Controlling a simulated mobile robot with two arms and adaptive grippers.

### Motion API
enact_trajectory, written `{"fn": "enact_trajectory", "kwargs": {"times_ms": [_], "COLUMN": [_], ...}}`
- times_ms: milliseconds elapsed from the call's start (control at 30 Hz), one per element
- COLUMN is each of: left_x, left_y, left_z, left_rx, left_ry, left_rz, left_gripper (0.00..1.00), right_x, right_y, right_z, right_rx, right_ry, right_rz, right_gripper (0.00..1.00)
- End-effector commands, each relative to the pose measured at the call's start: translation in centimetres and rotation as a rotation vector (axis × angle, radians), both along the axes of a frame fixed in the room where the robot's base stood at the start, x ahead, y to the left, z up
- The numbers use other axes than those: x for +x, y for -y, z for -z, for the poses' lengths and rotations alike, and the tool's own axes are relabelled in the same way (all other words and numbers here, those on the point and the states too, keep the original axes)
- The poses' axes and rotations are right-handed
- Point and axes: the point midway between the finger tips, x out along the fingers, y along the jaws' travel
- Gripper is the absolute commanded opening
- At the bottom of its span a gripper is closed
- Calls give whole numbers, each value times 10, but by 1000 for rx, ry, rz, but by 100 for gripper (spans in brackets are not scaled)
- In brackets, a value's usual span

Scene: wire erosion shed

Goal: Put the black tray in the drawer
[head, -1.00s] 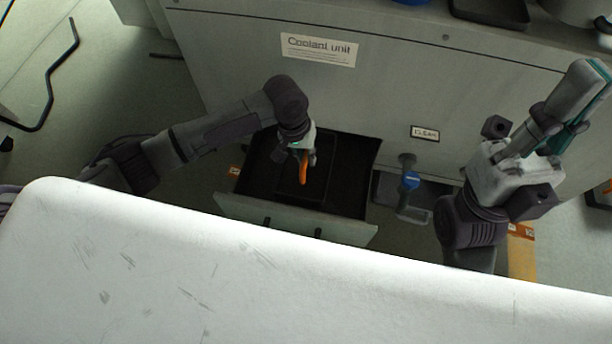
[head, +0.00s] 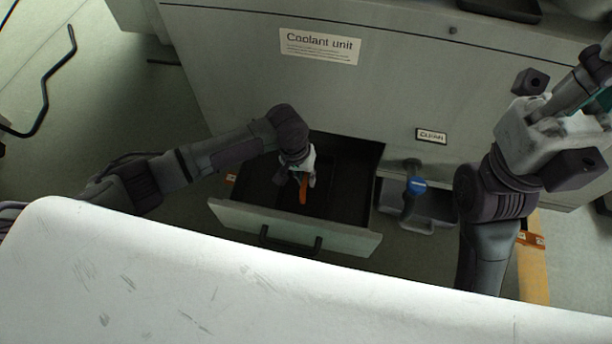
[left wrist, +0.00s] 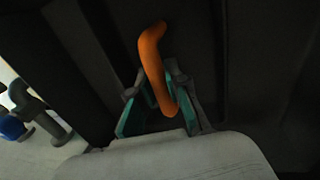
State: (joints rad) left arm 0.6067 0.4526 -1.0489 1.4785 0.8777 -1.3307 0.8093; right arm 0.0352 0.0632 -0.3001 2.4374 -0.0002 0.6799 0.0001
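The black tray (head: 505,10) lies on top of the coolant unit, cut off by the top edge of the head view. The drawer (head: 290,230) in the unit's front is pulled open, with a dark inside. My left gripper (head: 301,178) points down into the drawer. It appears closed around a bent orange thing (head: 303,191). In the left wrist view the orange thing (left wrist: 152,60) runs between the teal-padded fingers (left wrist: 157,92).
The coolant unit (head: 230,60) fills the back. A blue-handled tap (head: 416,186) stands over a dark basin (head: 440,212) right of the drawer. A white, scratched surface (head: 150,270) covers the front and belongs to my view's foreground.

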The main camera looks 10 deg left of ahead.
Motion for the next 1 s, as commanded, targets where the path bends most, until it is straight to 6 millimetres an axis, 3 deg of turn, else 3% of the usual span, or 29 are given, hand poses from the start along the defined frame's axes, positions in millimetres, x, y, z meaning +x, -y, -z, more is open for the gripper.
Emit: {"fn": "enact_trajectory", "kwargs": {"times_ms": [33, 133, 467, 567, 1000], "left_x": [0, 0, 0, 0, 0], "left_y": [0, 0, 0, -2, -19], "left_z": [0, 0, -2, -13, -100], "left_rx": [0, 0, 0, 0, 0], "left_ry": [0, 0, 1, 1, 1], "left_rz": [0, 0, 0, 0, -1], "left_gripper": [23, 39, 40, 40, 40], "right_x": [0, 0, 0, 0, -3], "right_y": [0, 0, 0, 0, 5], "right_z": [0, 0, 1, -6, 20], "right_rx": [0, 0, 0, 1, 14], "right_ry": [-1, -1, -1, 3, -174], "right_rz": [0, 0, -1, 0, -9], "right_gripper": [0, 0, 0, 0, 0]}}
